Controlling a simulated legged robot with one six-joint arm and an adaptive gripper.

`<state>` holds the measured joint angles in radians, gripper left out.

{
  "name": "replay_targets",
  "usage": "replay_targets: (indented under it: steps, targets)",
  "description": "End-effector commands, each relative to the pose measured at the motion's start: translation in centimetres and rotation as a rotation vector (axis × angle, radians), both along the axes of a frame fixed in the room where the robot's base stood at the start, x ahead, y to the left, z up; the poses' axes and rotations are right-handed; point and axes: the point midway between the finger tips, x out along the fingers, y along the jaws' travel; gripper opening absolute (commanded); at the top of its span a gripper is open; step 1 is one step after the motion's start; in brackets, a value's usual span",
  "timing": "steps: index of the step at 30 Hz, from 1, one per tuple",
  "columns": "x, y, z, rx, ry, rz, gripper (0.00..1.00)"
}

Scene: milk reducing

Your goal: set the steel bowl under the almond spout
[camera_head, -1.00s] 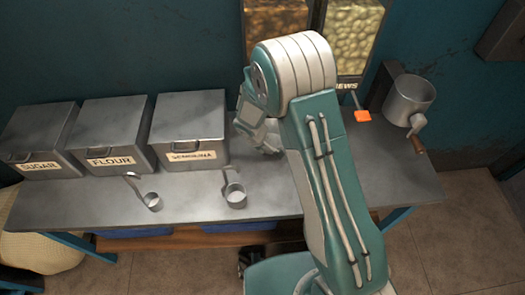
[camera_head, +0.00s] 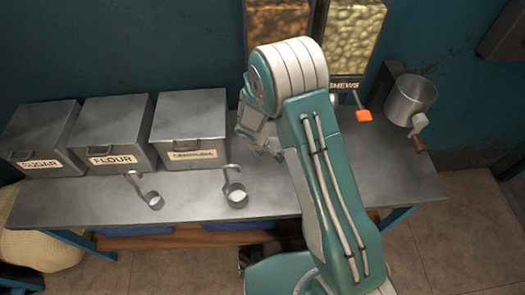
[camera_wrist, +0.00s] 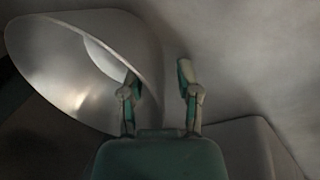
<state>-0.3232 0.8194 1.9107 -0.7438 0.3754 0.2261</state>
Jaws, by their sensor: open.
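The steel bowl (camera_wrist: 75,65) fills the upper left of the wrist view, shiny, with its curved rim towards the fingers. My gripper (camera_wrist: 157,75) is open and empty. Its left finger overlaps the bowl's right edge in the picture; I cannot tell whether they touch. The right finger is clear of the bowl. In the head view my arm hides the bowl and most of the gripper. The brown-filled dispenser (camera_head: 274,25), likely the almonds, stands at the back; its label and spout are hidden behind my arm.
The pale-filled cashew dispenser (camera_head: 351,38) with an orange lever (camera_head: 364,116) stands beside it. A metal pot with a crank (camera_head: 411,98) is at right. Sugar (camera_head: 35,135), flour (camera_head: 112,130) and semolina (camera_head: 190,127) bins line the left. Two scoops (camera_head: 153,199) (camera_head: 236,196) lie in front.

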Motion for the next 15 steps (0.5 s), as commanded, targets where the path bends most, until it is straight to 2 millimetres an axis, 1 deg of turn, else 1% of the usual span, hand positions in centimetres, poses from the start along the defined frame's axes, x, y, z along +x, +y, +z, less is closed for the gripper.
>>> replay_targets:
  steps: [5, 15]
  targets:
    - [-0.3, 0.4, 1.9, 0.0, -0.004, 0.0, 0.43]
    - [-1.6, 1.7, 8.4, 0.001, -0.004, 0.001, 0.43]
